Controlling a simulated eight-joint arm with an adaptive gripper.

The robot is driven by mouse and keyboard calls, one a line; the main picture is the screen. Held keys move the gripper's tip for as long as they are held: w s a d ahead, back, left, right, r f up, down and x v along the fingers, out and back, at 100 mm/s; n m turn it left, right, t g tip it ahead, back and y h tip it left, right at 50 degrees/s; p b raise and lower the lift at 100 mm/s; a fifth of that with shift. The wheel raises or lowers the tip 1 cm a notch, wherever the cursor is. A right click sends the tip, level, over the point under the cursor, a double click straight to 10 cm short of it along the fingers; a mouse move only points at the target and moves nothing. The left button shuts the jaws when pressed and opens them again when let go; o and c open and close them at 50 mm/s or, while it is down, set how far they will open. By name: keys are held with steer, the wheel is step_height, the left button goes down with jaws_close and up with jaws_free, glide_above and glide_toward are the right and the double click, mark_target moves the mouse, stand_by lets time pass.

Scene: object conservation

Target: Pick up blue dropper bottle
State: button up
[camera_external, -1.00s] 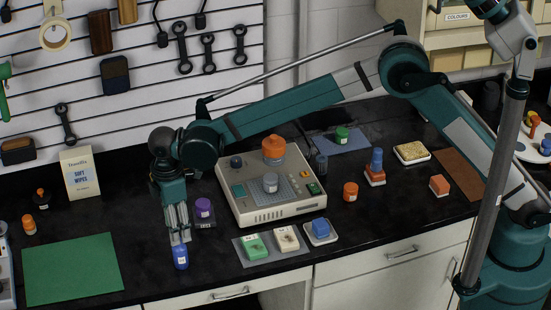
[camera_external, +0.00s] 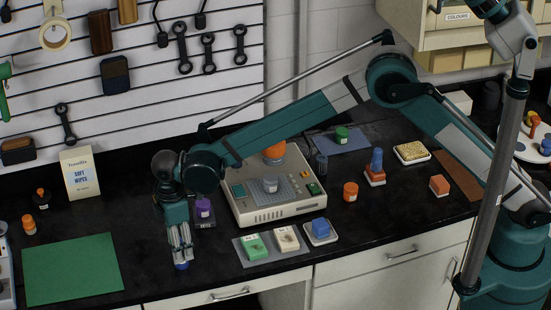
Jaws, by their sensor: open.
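The blue dropper bottle (camera_external: 181,266) stands on the black counter near its front edge, right of the green mat. Only its lower blue part shows; the rest is hidden by my gripper. My gripper (camera_external: 181,258) points down over the bottle, with its fingers lowered around or just in front of its upper part. The jaws are open, and I cannot tell whether a finger touches the bottle.
A purple-capped jar (camera_external: 203,207) stands close behind my gripper. A grey mat with green and cream blocks (camera_external: 254,246) lies to the right. A beige instrument (camera_external: 285,214) stands behind that. The green mat (camera_external: 73,270) is bare.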

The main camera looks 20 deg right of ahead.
steer(key=shift+f, duration=0.2)
steer(key=shift+d+f, duration=0.1)
steer(key=shift+f, duration=2.5)
steer(key=c, duration=1)
